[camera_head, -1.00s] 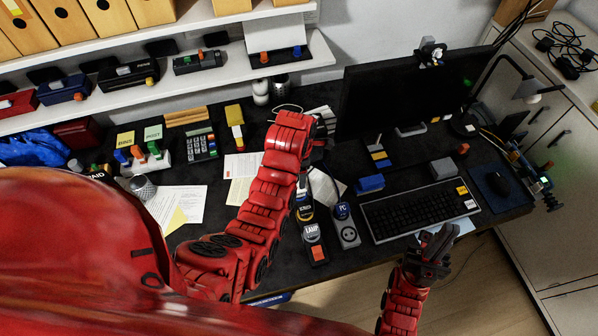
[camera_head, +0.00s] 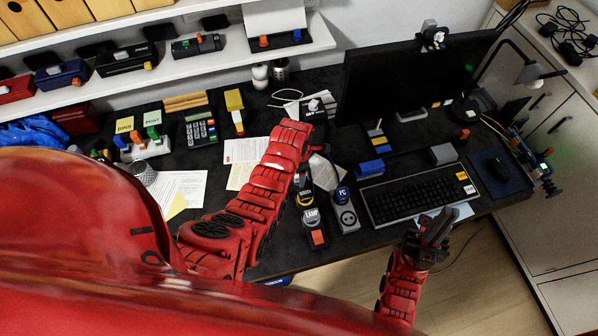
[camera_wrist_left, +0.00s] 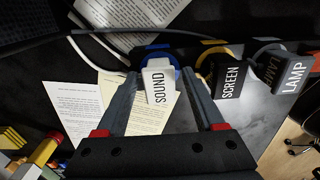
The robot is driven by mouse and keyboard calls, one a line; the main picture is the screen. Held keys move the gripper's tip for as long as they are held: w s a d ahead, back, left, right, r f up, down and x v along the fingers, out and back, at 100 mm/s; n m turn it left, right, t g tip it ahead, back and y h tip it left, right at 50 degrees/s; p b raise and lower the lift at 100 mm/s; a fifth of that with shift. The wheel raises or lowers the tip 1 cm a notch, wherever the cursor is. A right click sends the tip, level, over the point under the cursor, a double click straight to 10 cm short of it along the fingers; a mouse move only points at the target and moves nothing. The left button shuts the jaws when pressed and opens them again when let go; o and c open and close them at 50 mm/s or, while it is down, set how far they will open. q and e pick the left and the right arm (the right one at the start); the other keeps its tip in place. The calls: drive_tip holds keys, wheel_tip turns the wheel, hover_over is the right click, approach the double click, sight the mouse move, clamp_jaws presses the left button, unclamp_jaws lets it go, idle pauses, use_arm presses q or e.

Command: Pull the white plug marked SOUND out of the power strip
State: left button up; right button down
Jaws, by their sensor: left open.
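The white plug marked SOUND (camera_wrist_left: 158,87) sits on a blue-ringed socket at the end of the power strip in the left wrist view. My left gripper (camera_wrist_left: 162,98) is open, with one finger on each side of this plug; I cannot tell whether either finger touches it. The black SCREEN plug (camera_wrist_left: 228,80) is just right of the right finger, with the LAMP plug (camera_wrist_left: 293,75) beyond. In the head view, my left gripper (camera_head: 303,178) is mostly hidden by its arm, as is the SOUND plug. My right gripper (camera_head: 437,230) is near the desk's front edge, its opening unclear.
A second strip with a PC plug (camera_head: 341,195) stands right of the first. The keyboard (camera_head: 418,202), monitor (camera_head: 405,75) and blue block (camera_head: 369,169) are further right. Papers (camera_wrist_left: 80,118) lie left of the SOUND plug. A white cable (camera_wrist_left: 92,62) runs behind it.

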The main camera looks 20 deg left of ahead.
use_arm(q)
clamp_jaws()
drive_tip(key=c, duration=0.6)
unclamp_jaws()
clamp_jaws()
drive_tip(key=shift+r, duration=0.25)
drive_tip(key=shift+r+p, duration=0.45)
drive_tip(key=shift+r, duration=0.8)
drive_tip(key=shift+r+p, duration=0.7)
drive_tip(key=shift+r, duration=1.8)
